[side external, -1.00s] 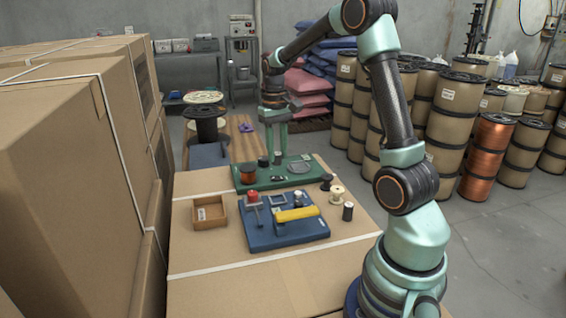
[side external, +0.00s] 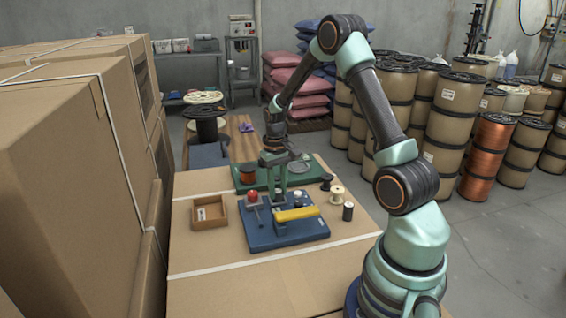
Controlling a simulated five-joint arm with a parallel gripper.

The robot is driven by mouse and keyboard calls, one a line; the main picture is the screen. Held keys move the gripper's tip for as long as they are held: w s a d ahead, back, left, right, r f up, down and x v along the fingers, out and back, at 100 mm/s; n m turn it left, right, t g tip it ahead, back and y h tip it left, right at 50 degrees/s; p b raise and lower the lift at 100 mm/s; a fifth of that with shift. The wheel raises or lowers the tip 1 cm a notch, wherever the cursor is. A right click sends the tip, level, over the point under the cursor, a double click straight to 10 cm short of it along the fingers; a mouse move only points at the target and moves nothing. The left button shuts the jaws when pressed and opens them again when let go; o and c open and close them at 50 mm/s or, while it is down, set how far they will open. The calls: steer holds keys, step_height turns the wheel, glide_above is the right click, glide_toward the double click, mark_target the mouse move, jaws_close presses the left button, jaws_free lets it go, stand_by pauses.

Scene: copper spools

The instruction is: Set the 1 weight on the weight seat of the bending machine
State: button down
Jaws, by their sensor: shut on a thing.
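The bending machine (side external: 283,239) appears to be the blue base on the cardboard-topped surface, with a yellow bar (side external: 296,214) across it and a red-topped post (side external: 252,197) at its left. My gripper (side external: 281,197) points down over the back part of this blue base, behind the yellow bar. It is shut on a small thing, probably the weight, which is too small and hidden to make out. The square frame on the base, perhaps the weight seat, is covered by my gripper. I cannot tell whether the held thing touches it.
A small dark spool (side external: 326,182), a cream spool (side external: 337,195) and a dark cylinder (side external: 348,212) stand to the right. An open box (side external: 210,214) sits at left. The front cardboard is clear.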

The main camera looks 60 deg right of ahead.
steer(key=shift+f, duration=0.3)
steer(key=c, duration=0.6)
jaws_free()
steer(key=shift+r, duration=0.1)
step_height(320, 180, up, 12)
steer(key=s+a+r+n+t, duration=0.2)
steer(key=a+r, duration=0.1)
steer(key=a, duration=0.4)
steer(key=s+a+r+n+t, duration=0.2)
steer(key=s+a+r, duration=0.1)
steer(key=a, duration=0.3)
steer(key=s+a+r+n+t, duration=0.1)
steer(key=s+a+r+t, duration=0.1)
steer(key=a, duration=0.5)
steer(key=shift+s+a+r+n, duration=0.35)
steer(key=shift+s+r+n, duration=0.05)
steer(key=shift+s+r, duration=0.2)
